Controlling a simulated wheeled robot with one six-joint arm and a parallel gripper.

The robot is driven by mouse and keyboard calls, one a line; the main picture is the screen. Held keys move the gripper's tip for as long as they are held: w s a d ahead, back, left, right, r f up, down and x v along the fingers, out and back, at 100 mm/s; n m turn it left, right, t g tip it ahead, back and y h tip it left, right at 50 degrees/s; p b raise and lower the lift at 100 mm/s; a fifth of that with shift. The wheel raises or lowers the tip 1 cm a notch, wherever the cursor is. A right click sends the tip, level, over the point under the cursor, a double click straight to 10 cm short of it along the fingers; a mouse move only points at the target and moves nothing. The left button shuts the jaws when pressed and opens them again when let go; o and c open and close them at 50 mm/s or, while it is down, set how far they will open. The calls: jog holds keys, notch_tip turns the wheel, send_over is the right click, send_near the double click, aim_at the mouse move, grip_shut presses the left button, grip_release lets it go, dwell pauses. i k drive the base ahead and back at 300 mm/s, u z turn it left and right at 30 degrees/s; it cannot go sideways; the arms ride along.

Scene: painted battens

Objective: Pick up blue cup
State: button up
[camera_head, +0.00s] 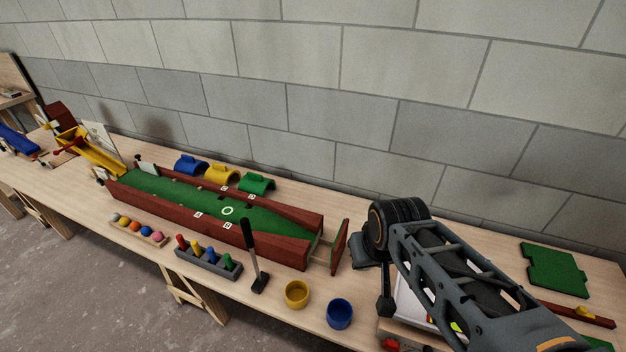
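A blue cup (339,314) stands upright on the wooden bench near its front edge, with its open top showing. A yellow cup (297,294) stands just to its left. My arm reaches in from the lower right. The dark end of the arm with my gripper (385,304) hangs to the right of the blue cup, apart from it. The fingers are small and dark here, and I cannot tell whether they are open or shut.
A red-walled green mini-golf lane (215,208) lies behind and left of the cups. A small putter (254,262) stands left of the yellow cup. A rack of coloured pegs (208,262) and a row of balls (138,229) lie farther left. A block wall closes the back.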

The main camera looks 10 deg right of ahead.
aim_at(339, 312)
jog(key=z, duration=3.25)
jog(key=k, duration=1.15)
jog(key=u, duration=2.05)
